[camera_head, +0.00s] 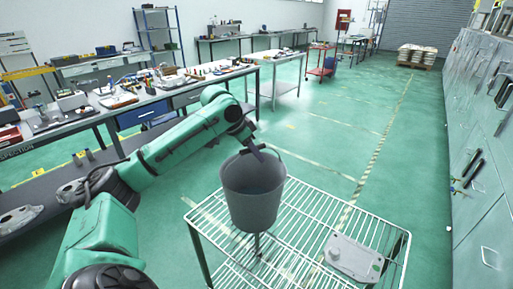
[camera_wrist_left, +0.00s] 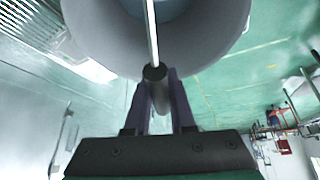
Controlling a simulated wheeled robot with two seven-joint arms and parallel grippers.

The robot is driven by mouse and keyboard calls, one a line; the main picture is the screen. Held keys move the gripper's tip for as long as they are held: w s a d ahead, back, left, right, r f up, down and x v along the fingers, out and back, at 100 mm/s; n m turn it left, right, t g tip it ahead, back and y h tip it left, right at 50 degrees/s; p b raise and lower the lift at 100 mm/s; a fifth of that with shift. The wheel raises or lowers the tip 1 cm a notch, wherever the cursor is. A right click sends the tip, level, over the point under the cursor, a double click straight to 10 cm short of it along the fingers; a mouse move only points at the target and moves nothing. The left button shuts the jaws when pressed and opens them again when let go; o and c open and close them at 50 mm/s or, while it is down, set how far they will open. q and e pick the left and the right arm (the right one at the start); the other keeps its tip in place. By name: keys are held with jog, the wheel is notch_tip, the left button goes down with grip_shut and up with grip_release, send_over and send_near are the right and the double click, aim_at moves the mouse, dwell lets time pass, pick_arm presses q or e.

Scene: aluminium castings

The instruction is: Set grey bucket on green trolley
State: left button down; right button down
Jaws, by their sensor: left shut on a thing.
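The grey bucket (camera_head: 254,196) is upright in the head view, over the left part of the trolley's wire top shelf (camera_head: 318,205). I cannot tell whether its base touches the wires. My left gripper (camera_head: 259,151) is above the bucket's rim, shut on its handle. In the left wrist view, the gripper's fingers (camera_wrist_left: 158,98) close around the dark handle grip (camera_wrist_left: 154,73), with the bucket (camera_wrist_left: 105,35) behind it. My right gripper is not in view.
A flat grey casting (camera_head: 352,257) lies on the trolley's right part. A long workbench (camera_head: 120,108) with tools and parts stands at the left. Grey cabinets (camera_head: 480,130) line the right. Green floor is open beyond the trolley.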

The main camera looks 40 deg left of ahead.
pick_arm(q)
jog(key=c, duration=1.1)
grip_release()
jog(key=o, duration=0.3)
jog(key=shift+o, duration=0.2)
jog(key=shift+s+d, duration=0.1)
jog(key=b+v, duration=0.1)
jog(key=v, duration=1.1)
jog(key=shift+r, duration=0.15)
